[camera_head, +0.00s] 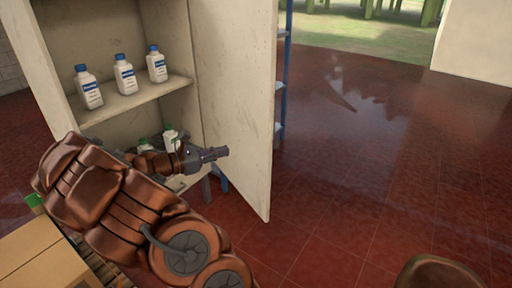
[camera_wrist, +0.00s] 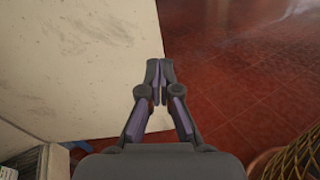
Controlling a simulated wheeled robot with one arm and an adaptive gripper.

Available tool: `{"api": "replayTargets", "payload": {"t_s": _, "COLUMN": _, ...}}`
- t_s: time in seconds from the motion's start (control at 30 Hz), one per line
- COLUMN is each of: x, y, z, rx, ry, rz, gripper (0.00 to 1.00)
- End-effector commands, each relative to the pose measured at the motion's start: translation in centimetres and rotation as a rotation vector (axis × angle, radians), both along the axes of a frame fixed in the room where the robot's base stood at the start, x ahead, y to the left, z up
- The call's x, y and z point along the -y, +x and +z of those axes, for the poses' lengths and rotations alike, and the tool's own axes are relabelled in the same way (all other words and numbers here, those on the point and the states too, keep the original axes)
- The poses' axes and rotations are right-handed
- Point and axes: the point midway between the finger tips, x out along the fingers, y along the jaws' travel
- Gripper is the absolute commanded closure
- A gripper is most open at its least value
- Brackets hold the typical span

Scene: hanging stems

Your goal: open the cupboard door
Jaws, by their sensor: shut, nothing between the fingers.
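The cupboard (camera_head: 52,62) stands at the left in the head view, its shelves exposed. Its cream door (camera_head: 235,90) is swung wide open on the right side, with the inner face showing. In the wrist view the door (camera_wrist: 80,65) fills the left part. My gripper (camera_head: 222,153) is shut and empty, in front of the lower part of the door's inner face. In the wrist view the fingertips (camera_wrist: 160,65) are together near the door's edge; I cannot tell whether they touch it. No handle shows.
White bottles with blue caps (camera_head: 125,74) stand on the cupboard shelf, with more bottles (camera_head: 170,138) below. A cardboard box (camera_head: 38,255) is at the lower left. A blue rack (camera_head: 283,70) stands behind the door.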

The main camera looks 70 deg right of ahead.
Motion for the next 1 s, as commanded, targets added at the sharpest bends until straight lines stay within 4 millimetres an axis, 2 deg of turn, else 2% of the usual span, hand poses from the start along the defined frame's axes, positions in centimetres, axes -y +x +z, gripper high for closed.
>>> {"api": "replayTargets", "payload": {"t_s": 0.03, "x": 0.8, "y": 0.5, "z": -1.2, "rx": -0.039, "ry": 0.001, "rz": 0.015, "gripper": 1.00}}
{"api": "replayTargets", "payload": {"t_s": 0.13, "x": 1.9, "y": 1.5, "z": -2.3, "rx": -0.101, "ry": 0.004, "rz": 0.043, "gripper": 1.00}}
{"api": "replayTargets", "payload": {"t_s": 0.37, "x": 3.1, "y": 2.0, "z": -2.9, "rx": -0.150, "ry": 0.005, "rz": 0.066, "gripper": 1.00}}
{"api": "replayTargets", "payload": {"t_s": 0.57, "x": 5.0, "y": 0.6, "z": -2.8, "rx": -0.151, "ry": 0.004, "rz": 0.062, "gripper": 1.00}}
{"api": "replayTargets", "payload": {"t_s": 1.0, "x": 10.8, "y": -3.3, "z": -2.9, "rx": -0.149, "ry": 0.005, "rz": 0.063, "gripper": 1.00}}
